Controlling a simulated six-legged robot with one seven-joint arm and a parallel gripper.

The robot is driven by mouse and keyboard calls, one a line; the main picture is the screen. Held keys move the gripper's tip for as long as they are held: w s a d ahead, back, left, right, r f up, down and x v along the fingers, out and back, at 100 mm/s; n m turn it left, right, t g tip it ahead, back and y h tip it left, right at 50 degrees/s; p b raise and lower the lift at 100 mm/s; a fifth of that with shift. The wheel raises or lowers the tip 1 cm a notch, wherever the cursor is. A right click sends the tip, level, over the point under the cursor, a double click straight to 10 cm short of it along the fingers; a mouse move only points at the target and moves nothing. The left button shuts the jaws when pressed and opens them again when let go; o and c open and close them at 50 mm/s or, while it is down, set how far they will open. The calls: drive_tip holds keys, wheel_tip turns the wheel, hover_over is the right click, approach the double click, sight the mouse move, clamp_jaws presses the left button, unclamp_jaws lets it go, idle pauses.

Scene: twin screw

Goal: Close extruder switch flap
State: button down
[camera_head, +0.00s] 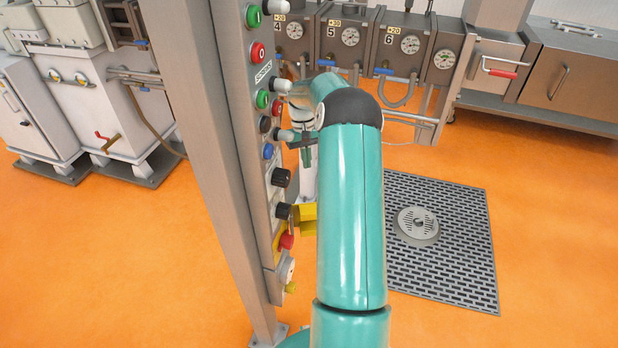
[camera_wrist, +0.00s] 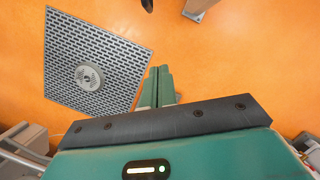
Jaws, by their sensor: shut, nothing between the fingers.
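A grey control panel (camera_head: 258,130) on a post carries a column of buttons and knobs. A yellow flap-like piece (camera_head: 306,219) juts out to the right from its lower part, beside a black knob (camera_head: 283,211). It appears to stand open, but my arm stands close to its right side and the hinge is not clear. My gripper (camera_head: 306,158) is to the right of the panel, above the yellow piece and apart from it. In the wrist view my gripper's two teal fingers (camera_wrist: 159,70) are together with nothing between them. The yellow piece does not show there.
A red button (camera_head: 286,241) sits just below the yellow piece. A floor grate (camera_head: 455,255) lies to the right on the orange floor. Machines with gauges (camera_head: 350,37) stand at the back, white cabinets (camera_head: 115,100) at the left.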

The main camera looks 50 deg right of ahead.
drive_tip(key=s+a+f, duration=0.2)
drive_tip(key=s+f, duration=0.4)
drive_tip(key=f, duration=0.2)
drive_tip(key=shift+s+a+f, duration=0.3)
drive_tip(key=shift+s+f, duration=0.05)
drive_tip(key=shift+s, duration=0.05)
drive_tip(key=shift+s+m, duration=0.3)
drive_tip(key=shift+m, duration=0.1)
